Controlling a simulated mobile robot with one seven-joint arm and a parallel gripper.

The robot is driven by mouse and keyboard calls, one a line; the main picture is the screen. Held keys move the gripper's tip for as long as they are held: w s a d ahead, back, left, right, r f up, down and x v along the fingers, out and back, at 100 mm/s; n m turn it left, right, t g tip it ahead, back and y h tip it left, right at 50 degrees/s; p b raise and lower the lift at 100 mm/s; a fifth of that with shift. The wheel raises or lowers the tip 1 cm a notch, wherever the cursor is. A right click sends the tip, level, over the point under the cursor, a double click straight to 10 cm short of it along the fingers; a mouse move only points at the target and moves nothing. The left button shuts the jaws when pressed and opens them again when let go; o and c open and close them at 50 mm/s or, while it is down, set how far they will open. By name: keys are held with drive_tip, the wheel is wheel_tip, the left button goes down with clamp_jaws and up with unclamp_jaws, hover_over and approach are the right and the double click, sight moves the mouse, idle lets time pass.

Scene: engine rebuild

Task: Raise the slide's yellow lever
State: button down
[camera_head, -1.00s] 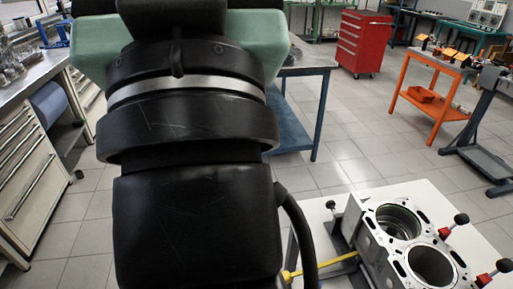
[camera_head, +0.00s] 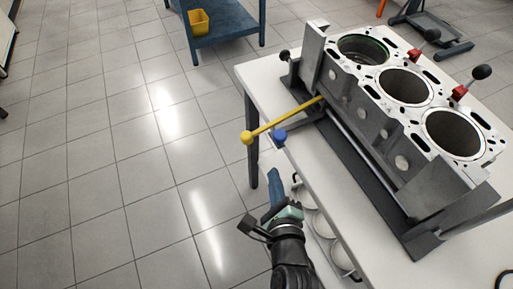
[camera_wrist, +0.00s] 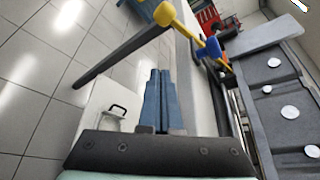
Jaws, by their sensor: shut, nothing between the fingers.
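The yellow lever (camera_head: 285,117) sticks out from the slide beside the engine block (camera_head: 385,110). Its ball end (camera_head: 247,137) hangs out past the left edge of the white table. A blue knob (camera_head: 279,137) is just below the rod. My gripper (camera_head: 275,184) is shut and empty, in front of the lever and apart from it. In the wrist view my closed blue fingers (camera_wrist: 157,78) point toward the lever (camera_wrist: 187,20), whose yellow ball (camera_wrist: 165,14) is just beyond the tips. The blue knob (camera_wrist: 213,46) is right of them there.
The white table (camera_head: 262,75) carries the block, with black-knobbed red clamps (camera_head: 460,92) on its far side. Round white items (camera_head: 322,225) lie below the table edge near my gripper. A blue bench (camera_head: 222,28) with a yellow bin (camera_head: 199,21) stands behind. Tiled floor on the left is clear.

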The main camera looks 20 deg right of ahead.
sight(253, 133)
drive_tip(key=shift+w, duration=0.1)
drive_tip(key=w, duration=0.9)
drive_tip(key=shift+w+b, duration=0.15)
drive_tip(key=shift+b, duration=0.15)
idle(0.5)
drive_tip(key=shift+m+y, duration=0.7)
drive_tip(key=shift+m, duration=0.1)
drive_tip(key=r+p, duration=0.2)
drive_tip(key=p, duration=0.2)
drive_tip(key=a+r+p, duration=0.1)
drive_tip(key=r+p, duration=0.1)
drive_tip(key=p, duration=0.2)
drive_tip(key=shift+r, duration=0.4)
drive_tip(key=shift+r+p, duration=0.45)
drive_tip(key=shift+p, duration=0.55)
